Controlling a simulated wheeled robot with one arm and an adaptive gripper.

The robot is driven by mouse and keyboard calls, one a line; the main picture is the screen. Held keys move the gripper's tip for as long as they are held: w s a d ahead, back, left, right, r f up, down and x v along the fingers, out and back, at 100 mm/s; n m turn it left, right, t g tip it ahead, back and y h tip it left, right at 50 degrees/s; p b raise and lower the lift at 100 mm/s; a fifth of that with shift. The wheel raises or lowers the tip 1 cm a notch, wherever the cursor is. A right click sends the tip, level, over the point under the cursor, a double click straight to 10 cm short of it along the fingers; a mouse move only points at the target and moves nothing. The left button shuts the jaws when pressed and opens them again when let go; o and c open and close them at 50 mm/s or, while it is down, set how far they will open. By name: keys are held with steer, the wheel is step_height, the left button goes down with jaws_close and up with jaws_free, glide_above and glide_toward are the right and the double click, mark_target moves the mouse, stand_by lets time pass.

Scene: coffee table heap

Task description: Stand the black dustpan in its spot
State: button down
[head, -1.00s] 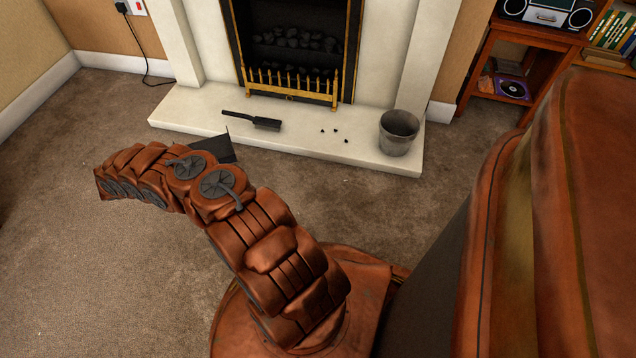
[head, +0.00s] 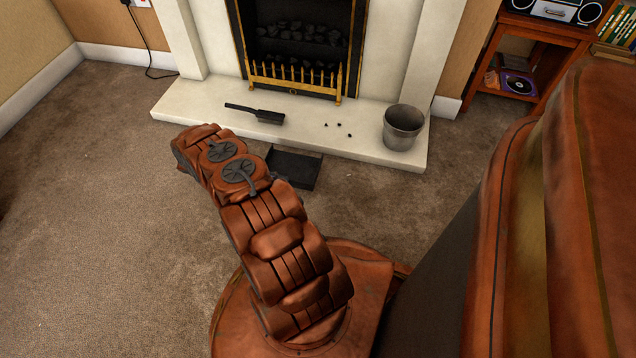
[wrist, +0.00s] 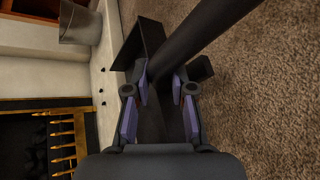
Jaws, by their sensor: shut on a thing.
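The black dustpan (head: 296,168) shows in the head view at the hearth's front edge, partly hidden behind my arm. Its pan also shows in the wrist view (wrist: 143,42), beyond the fingers. My gripper (wrist: 164,88) is shut on the dustpan, with the purple finger pads on both sides of a dark part of it. In the head view my arm hides most of the gripper. I cannot tell whether the pan touches the carpet or hangs just above it.
The pale stone hearth (head: 200,116) carries a black brush (head: 257,115), a grey metal bucket (head: 403,127) and several small coals (head: 338,126). Behind is a fireplace with a brass grate (head: 296,80). The carpet (head: 100,220) on the left is clear.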

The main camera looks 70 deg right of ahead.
steer(key=s+d+b, duration=0.1)
steer(key=s+d, duration=0.1)
steer(key=s, duration=0.1)
steer(key=s+d+f+b, duration=0.1)
steer(key=s+d+b, duration=0.1)
steer(key=s, duration=0.2)
steer(key=s+d+b, duration=0.1)
steer(key=s+d, duration=0.2)
steer(key=s, duration=0.1)
steer(key=shift+f, duration=0.2)
steer(key=shift+f+b, duration=1.35)
steer(key=shift+f, duration=0.5)
steer(key=shift+r, duration=0.1)
steer(key=c, duration=1)
jaws_free()
steer(key=shift+r, duration=0.1)
step_height(320, 180, up, 5)
steer(key=p, duration=0.4)
glide_above(290, 177)
steer(key=s+a, duration=0.2)
steer(key=a, duration=0.1)
steer(key=shift+a, duration=0.15)
steer(key=shift+w+a+r, duration=0.15)
steer(key=shift+w+a, duration=0.2)
steer(key=shift+w, duration=0.3)
steer(key=shift+r, duration=0.1)
